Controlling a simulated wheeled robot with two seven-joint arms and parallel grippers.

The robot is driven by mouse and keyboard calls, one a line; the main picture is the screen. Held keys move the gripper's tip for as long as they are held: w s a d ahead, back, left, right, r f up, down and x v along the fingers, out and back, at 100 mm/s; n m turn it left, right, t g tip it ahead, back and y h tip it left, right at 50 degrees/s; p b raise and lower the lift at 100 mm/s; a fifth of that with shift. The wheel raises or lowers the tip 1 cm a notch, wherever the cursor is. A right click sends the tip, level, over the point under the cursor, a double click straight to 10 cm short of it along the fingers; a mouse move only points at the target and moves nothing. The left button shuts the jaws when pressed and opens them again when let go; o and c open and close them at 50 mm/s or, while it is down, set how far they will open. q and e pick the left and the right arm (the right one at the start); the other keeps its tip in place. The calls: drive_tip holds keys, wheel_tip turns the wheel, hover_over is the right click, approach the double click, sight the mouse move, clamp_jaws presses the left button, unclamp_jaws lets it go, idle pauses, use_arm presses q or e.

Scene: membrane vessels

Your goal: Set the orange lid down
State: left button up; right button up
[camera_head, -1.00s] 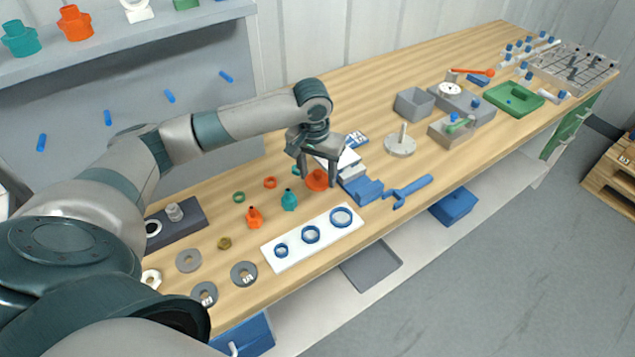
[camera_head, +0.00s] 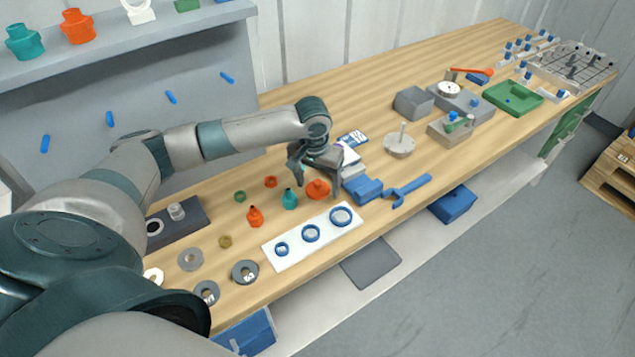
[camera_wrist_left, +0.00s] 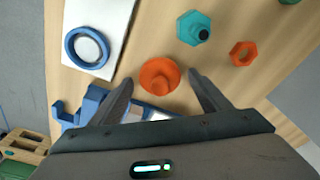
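The orange lid (camera_head: 318,189) is a round disc with a knob on top. It rests on the wooden table, right of the teal vessel (camera_head: 290,199) and behind the white board with blue rings. In the left wrist view the lid (camera_wrist_left: 159,76) lies just beyond the fingertips, apart from both. My left gripper (camera_head: 318,182) is open and empty above the lid; its spread fingers also show in the left wrist view (camera_wrist_left: 160,78). My right gripper is not in view.
The white board (camera_head: 289,252) with blue rings lies at the table's front edge. An orange vessel (camera_head: 255,217) stands to the left. Blue blocks (camera_head: 366,190) and a blue forked tool (camera_head: 408,190) lie to the right.

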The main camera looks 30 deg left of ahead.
sight(316, 193)
use_arm(q)
drive_tip(key=shift+r, duration=0.15)
drive_tip(key=shift+r+b, duration=0.3)
drive_tip(key=shift+r, duration=0.35)
wheel_tip(316, 193, up, 11)
drive_tip(key=s+b, duration=0.1)
drive_tip(key=b, duration=0.1)
drive_tip(key=shift+s+d+f, duration=0.15)
drive_tip(key=shift+s+f, duration=0.05)
idle(0.4)
